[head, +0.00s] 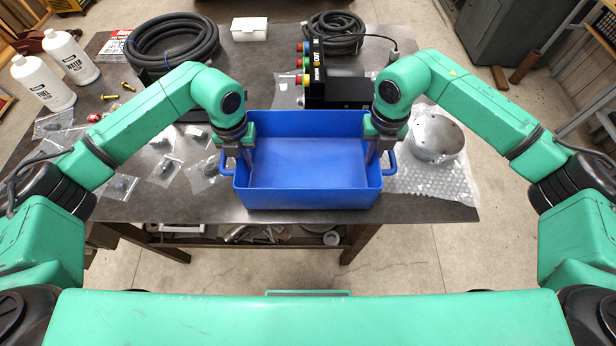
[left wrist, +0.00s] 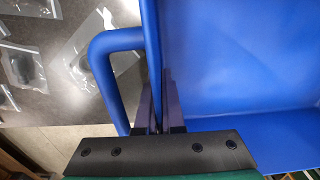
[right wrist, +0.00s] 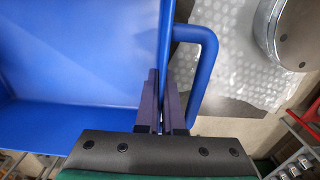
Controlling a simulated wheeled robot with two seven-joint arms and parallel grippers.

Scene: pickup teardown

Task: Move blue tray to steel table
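The blue tray (head: 305,170) is an empty deep box with a loop handle on each short side. In the head view it is at the front edge of the dark steel table (head: 430,205), upright. My left gripper (head: 245,158) is at its left wall; in the left wrist view the fingers (left wrist: 157,115) lie on both sides of the wall beside the handle (left wrist: 105,75). My right gripper (head: 375,155) is at its right wall; in the right wrist view its fingers (right wrist: 163,110) straddle that wall beside the handle (right wrist: 208,75). Both look shut on the walls. The tray's underside is hidden.
Bagged small parts (head: 165,170) lie left of the tray. A round metal part (head: 436,138) on bubble wrap (head: 440,180) sits close on the right. Behind are a black control box (head: 335,92), coiled hoses (head: 172,42), a white box (head: 249,28) and white bottles (head: 43,82).

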